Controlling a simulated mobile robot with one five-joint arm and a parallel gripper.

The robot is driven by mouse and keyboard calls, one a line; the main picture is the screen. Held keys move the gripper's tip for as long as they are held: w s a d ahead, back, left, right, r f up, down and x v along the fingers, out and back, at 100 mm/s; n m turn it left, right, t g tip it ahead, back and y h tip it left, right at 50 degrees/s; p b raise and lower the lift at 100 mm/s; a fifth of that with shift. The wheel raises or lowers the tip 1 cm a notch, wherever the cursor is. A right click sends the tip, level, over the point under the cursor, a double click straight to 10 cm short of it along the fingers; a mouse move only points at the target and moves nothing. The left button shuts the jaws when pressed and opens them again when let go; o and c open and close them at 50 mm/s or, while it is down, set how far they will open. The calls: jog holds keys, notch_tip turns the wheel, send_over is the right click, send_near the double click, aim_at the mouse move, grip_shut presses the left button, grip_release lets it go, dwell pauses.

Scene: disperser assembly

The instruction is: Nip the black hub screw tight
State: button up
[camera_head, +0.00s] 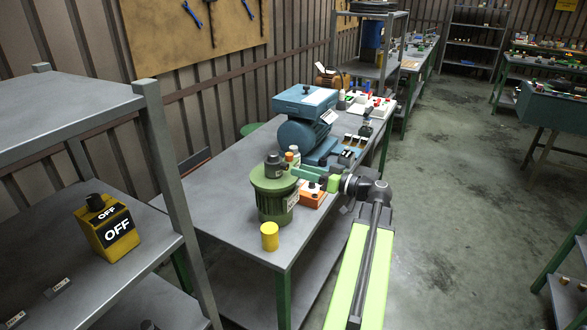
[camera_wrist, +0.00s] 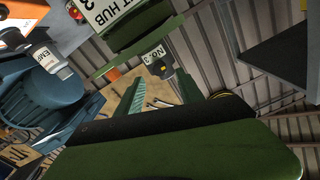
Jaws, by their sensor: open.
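A green ribbed canister (camera_head: 273,193) stands on the near end of the table, with a white label on its side. A dark screw-like knob (camera_head: 272,165) sits on its top; I cannot tell for certain that it is the black hub screw. In the wrist view, the green body (camera_wrist: 145,30) bears a label ending in "T HUB", and a dark part (camera_wrist: 166,70) tagged "No." shows just beyond the fingertips. My gripper (camera_head: 296,171) is open, with its green fingers (camera_wrist: 158,82) pointing at that dark part. I see no contact.
A blue machine (camera_head: 305,125), a small white bottle (camera_head: 293,152) and an orange box (camera_head: 312,194) stand close by on the table. A yellow cylinder (camera_head: 269,236) stands at the table's near edge. A shelf at left holds a yellow "OFF" box (camera_head: 107,229).

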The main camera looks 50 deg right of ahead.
aim_at(288, 167)
jog(key=x, duration=0.4)
grip_shut()
